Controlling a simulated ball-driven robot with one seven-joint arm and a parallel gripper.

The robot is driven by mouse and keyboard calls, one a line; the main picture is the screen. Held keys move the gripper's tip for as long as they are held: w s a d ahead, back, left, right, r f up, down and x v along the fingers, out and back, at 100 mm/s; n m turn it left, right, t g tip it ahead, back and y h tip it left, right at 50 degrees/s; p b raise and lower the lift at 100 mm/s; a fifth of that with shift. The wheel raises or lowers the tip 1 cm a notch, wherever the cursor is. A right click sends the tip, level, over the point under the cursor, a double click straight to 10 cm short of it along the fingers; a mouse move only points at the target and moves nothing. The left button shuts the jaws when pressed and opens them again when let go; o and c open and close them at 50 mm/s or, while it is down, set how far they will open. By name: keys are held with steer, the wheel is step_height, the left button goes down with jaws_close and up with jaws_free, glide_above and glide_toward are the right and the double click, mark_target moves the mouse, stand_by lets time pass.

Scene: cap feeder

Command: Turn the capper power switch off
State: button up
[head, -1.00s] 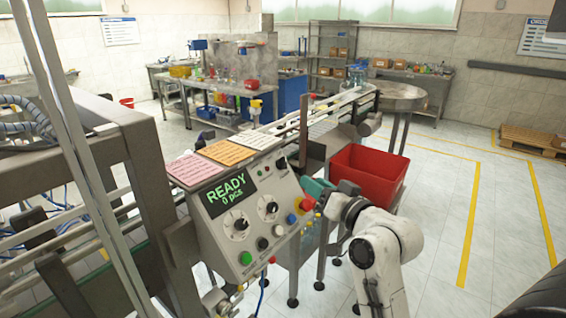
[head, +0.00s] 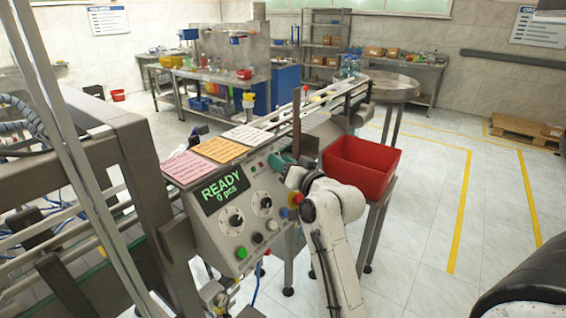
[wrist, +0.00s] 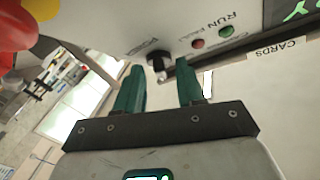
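The capper's grey sloped control panel (head: 222,222) shows a lit green "READY 0 pcs" display (head: 222,188) in the head view. My gripper (head: 279,163), with teal fingers, is at the panel's upper right corner and hides the knob there. Nothing is held.
Red (wrist: 197,43) and green (wrist: 227,32) lamps sit near the switch. A red emergency button (head: 297,198) on yellow, two dials and a green button (head: 241,253) are lower on the panel. A red bin (head: 362,168) stands close right of my arm. Cards (head: 222,149) lie on top.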

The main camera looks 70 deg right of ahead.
steer(key=shift+c, duration=0.2)
jaws_close()
steer(key=shift+f+n+t+y+b, duration=0.15)
steer(key=shift+n+t+y+b, duration=0.15)
steer(key=shift+b, duration=0.3)
steer(key=n+b, duration=0.1)
steer(key=n+t+y+b, duration=0.1)
steer(key=b, duration=0.1)
steer(key=shift+s+d+f, duration=0.15)
steer(key=shift+f, duration=0.05)
steer(key=n+y+b, duration=0.1)
steer(key=n+b, duration=0.1)
steer(key=n+t+y+b, duration=0.1)
steer(key=b, duration=0.1)
steer(key=n+y+b, duration=0.1)
steer(key=n+b, duration=0.1)
steer(key=shift+s+d+n, duration=0.1)
steer(key=shift+d+n, duration=0.2)
steer(key=n+y+b, duration=0.1)
steer(key=n, duration=0.1)
steer(key=n+y+b, duration=0.3)
steer(key=b, duration=0.1)
steer(key=shift+d+r+n+t+y, duration=0.2)
steer(key=shift+d+n+t+y, duration=0.1)
steer(key=shift+n+t, duration=0.1)
steer(key=shift+r+n+g+y+b, duration=0.15)
steer(key=shift+n+g+y+b, duration=0.15)
steer(key=shift+n+y+b, duration=0.8)
steer(key=shift+n, duration=0.5)
